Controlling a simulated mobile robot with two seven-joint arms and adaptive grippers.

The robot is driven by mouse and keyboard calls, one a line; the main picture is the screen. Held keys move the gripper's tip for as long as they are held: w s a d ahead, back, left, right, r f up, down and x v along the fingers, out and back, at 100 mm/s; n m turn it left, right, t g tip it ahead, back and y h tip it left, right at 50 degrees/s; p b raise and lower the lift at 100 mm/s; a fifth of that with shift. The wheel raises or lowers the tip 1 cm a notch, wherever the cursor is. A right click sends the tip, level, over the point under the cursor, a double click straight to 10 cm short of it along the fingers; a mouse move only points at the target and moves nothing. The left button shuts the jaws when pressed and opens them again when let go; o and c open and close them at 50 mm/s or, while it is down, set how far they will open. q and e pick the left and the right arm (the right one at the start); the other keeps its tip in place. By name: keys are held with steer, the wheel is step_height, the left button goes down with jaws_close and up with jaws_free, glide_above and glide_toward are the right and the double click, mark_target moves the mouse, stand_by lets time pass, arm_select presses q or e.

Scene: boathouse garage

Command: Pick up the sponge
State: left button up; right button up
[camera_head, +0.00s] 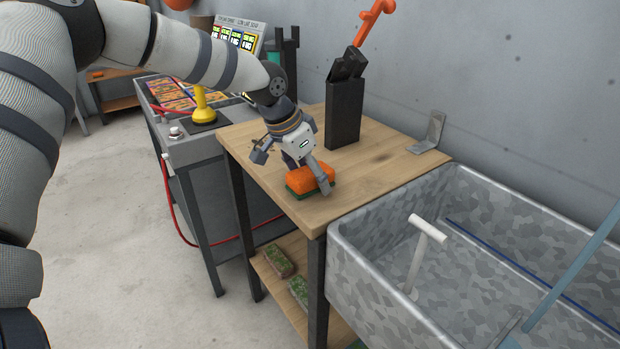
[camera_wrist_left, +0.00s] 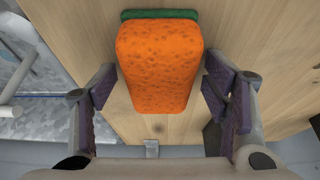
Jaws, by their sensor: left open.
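The sponge (camera_head: 311,178) is orange with a green layer underneath and lies on the wooden table top (camera_head: 375,172) near its front edge. It also shows large in the left wrist view, where the orange sponge (camera_wrist_left: 159,65) lies between the two open fingers. My left gripper (camera_head: 294,173) is open and just above the sponge, with one finger at the sponge's right end in the head view. In the left wrist view, gaps show between the sponge and both fingers of the left gripper (camera_wrist_left: 168,103). My right gripper is not in view.
A dark holder (camera_head: 343,115) with an orange-handled tool stands behind the sponge. A metal bracket (camera_head: 430,133) sits at the table's back right. A galvanized sink (camera_head: 390,275) adjoins the right side. A grey bench with a yellow plunger-like object (camera_head: 203,104) stands left.

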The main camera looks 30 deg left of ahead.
arm_select(q)
steer(key=c, duration=1.2)
steer(key=shift+f, duration=0.1)
step_height(320, 180, up, 3)
steer(key=shift+r, duration=0.2)
steer(key=s+d+r, duration=0.2)
steer(key=d+r, duration=0.1)
steer(key=d, duration=0.1)
steer(key=s+d+r+p, duration=0.1)
steer(key=s+d+r, duration=0.5)
steer(key=d+r, duration=0.1)
steer(key=shift+d+r+p, duration=0.1)
steer(key=shift+d+p, duration=0.25)
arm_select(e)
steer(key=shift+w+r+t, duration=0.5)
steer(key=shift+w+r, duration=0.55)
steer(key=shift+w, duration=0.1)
